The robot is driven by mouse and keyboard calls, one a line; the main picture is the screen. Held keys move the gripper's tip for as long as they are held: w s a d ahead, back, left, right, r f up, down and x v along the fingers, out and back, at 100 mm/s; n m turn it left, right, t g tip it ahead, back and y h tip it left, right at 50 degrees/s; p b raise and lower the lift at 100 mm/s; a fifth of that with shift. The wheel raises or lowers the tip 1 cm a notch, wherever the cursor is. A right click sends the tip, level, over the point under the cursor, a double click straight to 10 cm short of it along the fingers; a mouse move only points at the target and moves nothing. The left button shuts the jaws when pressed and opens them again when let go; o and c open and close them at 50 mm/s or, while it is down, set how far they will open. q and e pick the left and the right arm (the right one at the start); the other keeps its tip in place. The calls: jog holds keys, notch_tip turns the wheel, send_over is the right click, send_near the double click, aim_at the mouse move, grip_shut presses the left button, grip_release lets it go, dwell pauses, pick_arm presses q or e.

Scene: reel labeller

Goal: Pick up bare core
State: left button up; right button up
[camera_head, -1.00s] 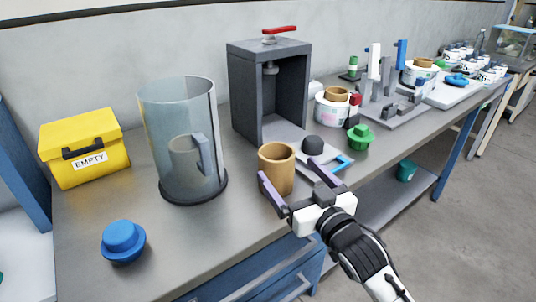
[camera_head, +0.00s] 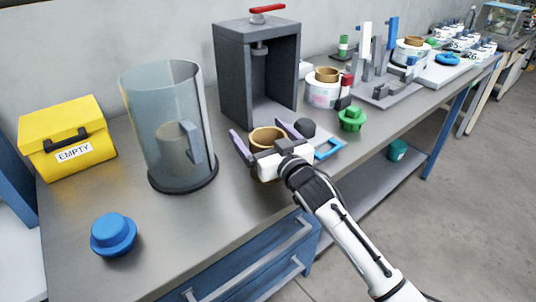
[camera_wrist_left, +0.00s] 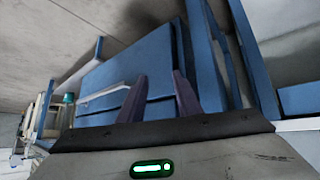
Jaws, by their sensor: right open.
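The bare core (camera_head: 268,137) is a brown cardboard tube standing upright on the workbench, in front of the grey press. My right gripper (camera_head: 262,133) is open, with one purple finger on each side of the core. Its white body hides the core's front and lower part. I cannot tell whether the fingers touch the core. In the left wrist view my left gripper (camera_wrist_left: 160,98) shows two purple fingers spread apart with nothing between them; it is not in the head view.
A clear cylinder (camera_head: 140,110) with a dark base stands left of the core. A blue knobbed cap (camera_head: 113,236), a yellow EMPTY box (camera_head: 45,133), the grey press (camera_head: 232,80) and a green knob (camera_head: 351,118) are nearby. The bench front (camera_head: 200,245) is clear.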

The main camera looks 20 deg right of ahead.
jog(key=shift+w, duration=0.1)
jog(key=c, duration=1.1)
jog(key=shift+c, duration=0.3)
jog(key=shift+r, duration=0.1)
